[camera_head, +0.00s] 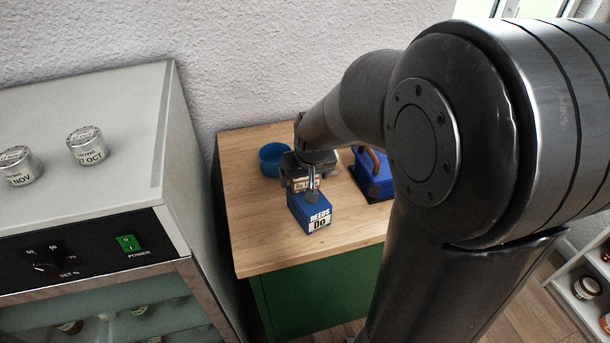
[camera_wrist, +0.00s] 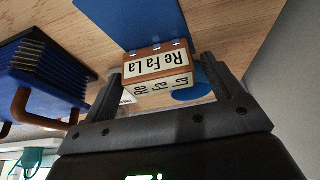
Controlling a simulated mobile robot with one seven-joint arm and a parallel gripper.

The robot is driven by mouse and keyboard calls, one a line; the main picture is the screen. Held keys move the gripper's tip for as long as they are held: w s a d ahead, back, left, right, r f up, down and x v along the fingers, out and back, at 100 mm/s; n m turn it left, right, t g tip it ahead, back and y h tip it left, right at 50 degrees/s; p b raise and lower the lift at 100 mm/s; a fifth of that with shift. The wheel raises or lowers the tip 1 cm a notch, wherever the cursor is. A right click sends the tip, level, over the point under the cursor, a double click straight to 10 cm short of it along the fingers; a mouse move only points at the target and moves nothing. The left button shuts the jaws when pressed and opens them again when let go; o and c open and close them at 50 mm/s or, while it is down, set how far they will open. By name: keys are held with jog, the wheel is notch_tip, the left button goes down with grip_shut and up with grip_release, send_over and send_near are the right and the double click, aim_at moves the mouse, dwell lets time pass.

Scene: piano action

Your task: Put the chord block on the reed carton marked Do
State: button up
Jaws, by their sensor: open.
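The chord block (camera_head: 300,184), white with brown and lettered Re Fa La in the wrist view (camera_wrist: 156,66), is between my gripper's (camera_wrist: 160,75) two spread fingers. In the head view my gripper (camera_head: 309,180) points down just behind and over the blue reed carton marked Do (camera_head: 299,210). The carton stands on the wooden cabinet top; a blue surface (camera_wrist: 130,20) beyond the block in the wrist view looks like it. The gripper partly hides the block in the head view. I cannot tell whether the block rests on the carton or behind it.
A blue box with a brown handle (camera_head: 371,176) stands right of the carton and shows at left in the wrist view (camera_wrist: 40,80). A blue bowl (camera_head: 272,157) is at the back left. A grey cabinet (camera_head: 120,120) stands left. The wooden top (camera_head: 262,240) is clear at front left.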

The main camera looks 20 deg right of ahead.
jog(key=shift+r, duration=0.1)
jog(key=shift+r, duration=0.3)
jog(key=v, duration=1.1)
jog(key=s+a+r+t, duration=0.1)
jog(key=s, duration=1.5)
jog(key=shift+a+r, duration=0.25)
jog(key=shift+r, duration=0.1)
